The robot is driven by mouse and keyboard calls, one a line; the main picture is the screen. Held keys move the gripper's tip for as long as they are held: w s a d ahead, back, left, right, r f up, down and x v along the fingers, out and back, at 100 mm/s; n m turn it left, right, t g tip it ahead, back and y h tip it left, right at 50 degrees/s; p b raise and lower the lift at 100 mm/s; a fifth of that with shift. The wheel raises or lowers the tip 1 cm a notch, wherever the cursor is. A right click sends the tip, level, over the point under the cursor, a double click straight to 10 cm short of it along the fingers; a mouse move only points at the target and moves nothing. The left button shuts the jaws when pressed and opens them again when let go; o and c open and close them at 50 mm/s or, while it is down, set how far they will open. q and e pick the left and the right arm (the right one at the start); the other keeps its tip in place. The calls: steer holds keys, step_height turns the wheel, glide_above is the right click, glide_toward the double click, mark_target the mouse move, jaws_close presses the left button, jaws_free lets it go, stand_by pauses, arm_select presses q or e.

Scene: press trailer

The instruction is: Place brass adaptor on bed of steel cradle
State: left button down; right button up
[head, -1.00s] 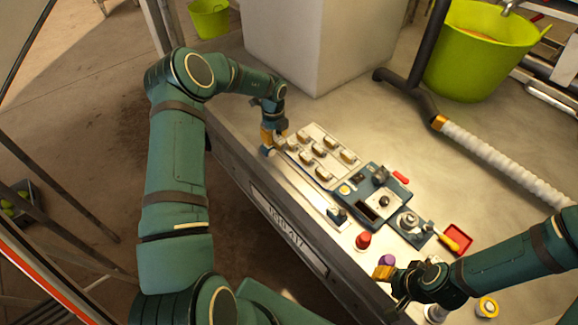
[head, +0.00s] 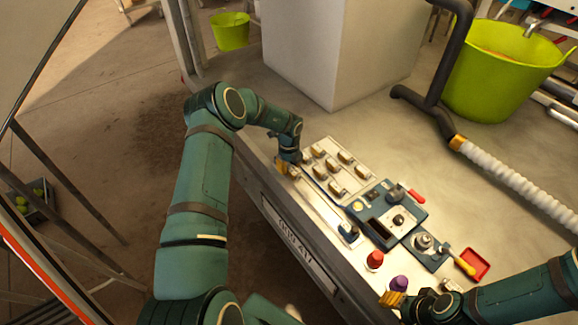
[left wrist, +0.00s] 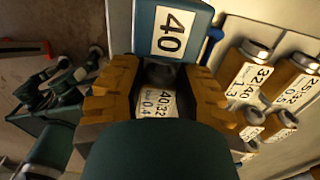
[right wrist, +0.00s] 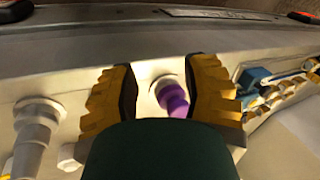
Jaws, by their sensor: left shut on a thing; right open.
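My left gripper (head: 284,165) is at the far end of a long pale steel rail (head: 318,206), which I take to be the steel cradle. In the left wrist view my left gripper (left wrist: 155,92) is shut on an adaptor (left wrist: 157,103) with a white label reading 40/32; its brass is mostly hidden between the fingers. A blue block labelled 40 (left wrist: 172,30) stands just beyond the fingers. I cannot tell whether the adaptor touches the rail. My right gripper (right wrist: 165,85) is open and empty, with a purple-topped piece (right wrist: 173,99) showing between its fingers.
A rack (head: 327,148) of several labelled brass adaptors lies right beside my left gripper. A blue fixture (head: 390,212), a red knob (head: 375,260) and a red tray (head: 475,263) stand nearer. A large white box (head: 335,50) stands behind the rack.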

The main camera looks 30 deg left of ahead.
mark_target(289, 166)
arm_select(q)
steer(key=c, duration=0.7)
jaws_free()
steer(key=shift+f, duration=0.15)
steer(key=shift+c, duration=0.2)
step_height(289, 166, up, 12)
steer(key=p, duration=0.2)
steer(key=shift+r, duration=0.2)
